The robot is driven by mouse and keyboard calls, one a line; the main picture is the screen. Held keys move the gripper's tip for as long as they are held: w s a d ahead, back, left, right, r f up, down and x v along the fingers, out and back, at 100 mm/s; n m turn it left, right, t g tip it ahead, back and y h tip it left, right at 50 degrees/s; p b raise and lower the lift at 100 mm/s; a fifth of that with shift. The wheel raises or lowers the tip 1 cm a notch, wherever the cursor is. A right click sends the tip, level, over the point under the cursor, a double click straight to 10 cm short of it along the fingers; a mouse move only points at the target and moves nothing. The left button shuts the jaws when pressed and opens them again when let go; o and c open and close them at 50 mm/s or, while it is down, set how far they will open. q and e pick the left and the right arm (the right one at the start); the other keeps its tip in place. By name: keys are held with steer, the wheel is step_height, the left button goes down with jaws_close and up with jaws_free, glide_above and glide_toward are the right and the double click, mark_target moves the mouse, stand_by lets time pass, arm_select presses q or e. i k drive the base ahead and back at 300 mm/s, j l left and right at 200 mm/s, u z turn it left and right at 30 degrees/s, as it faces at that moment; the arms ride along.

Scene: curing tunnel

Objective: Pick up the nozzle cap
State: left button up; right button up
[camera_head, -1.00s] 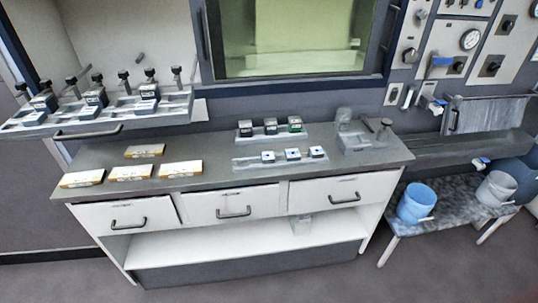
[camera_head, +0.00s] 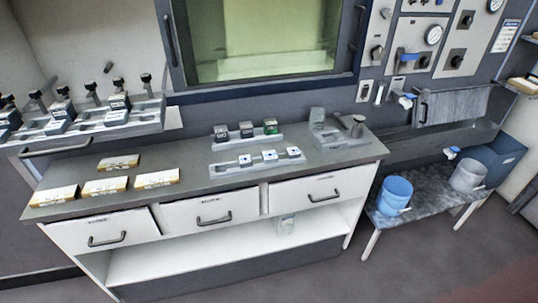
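I cannot tell for sure which thing is the nozzle cap. A small blue and white piece (camera_head: 452,152) sits at the edge of the trough, above the low bench on the right. Another small blue and white fitting (camera_head: 406,100) is on the wall below the gauge panel. Both are too small to make out in detail. Neither of my grippers is in view.
A grey-topped counter (camera_head: 205,181) with three drawers holds several labelled boxes, two trays of small blocks and a grey fixture (camera_head: 340,132). The low bench (camera_head: 425,206) bears a blue bucket (camera_head: 394,194) and a grey bucket (camera_head: 467,177). The floor in front is clear.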

mark_target(59, 127)
steer(key=u, duration=1.4)
